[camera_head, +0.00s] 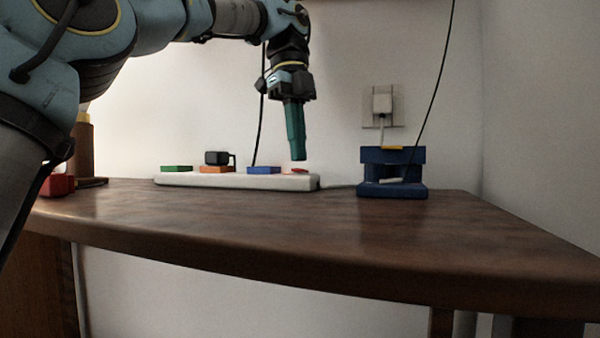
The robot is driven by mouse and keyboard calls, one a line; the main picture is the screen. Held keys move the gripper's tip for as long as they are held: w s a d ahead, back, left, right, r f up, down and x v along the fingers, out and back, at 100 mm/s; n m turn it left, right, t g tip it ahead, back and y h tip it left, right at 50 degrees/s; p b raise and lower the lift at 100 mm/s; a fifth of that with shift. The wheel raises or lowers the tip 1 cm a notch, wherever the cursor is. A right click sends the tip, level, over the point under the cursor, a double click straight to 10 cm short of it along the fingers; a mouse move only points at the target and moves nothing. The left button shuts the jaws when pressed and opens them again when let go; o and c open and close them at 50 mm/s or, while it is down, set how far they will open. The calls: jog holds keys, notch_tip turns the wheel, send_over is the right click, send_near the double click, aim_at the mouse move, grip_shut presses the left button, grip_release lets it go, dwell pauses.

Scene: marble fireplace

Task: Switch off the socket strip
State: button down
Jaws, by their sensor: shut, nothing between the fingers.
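The white socket strip (236,182) lies along the back of the brown wooden table. Green, orange and blue sockets sit on its top, and a black plug (217,158) stands in the orange one. A small red switch (299,171) is at the strip's right end. My gripper (298,158) points down with its green fingers shut and empty. Its tips are just above the red switch, with a small gap showing. The switch's tilt is too small to tell.
A dark blue holder (392,172) stands right of the strip, before a wall outlet (381,105) with a white plug. A black cable hangs by the holder, another behind my gripper. A brown cylinder (85,150) and a red object (58,185) are at left. The table's front (330,235) is clear.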

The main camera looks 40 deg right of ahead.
jog(key=shift+f+b, duration=0.4)
jog(key=shift+f, duration=0.3)
jog(key=shift+r, duration=0.1)
notch_tip(320, 180, up, 7)
jog(key=p, duration=0.8)
dwell(0.4)
dwell(0.5)
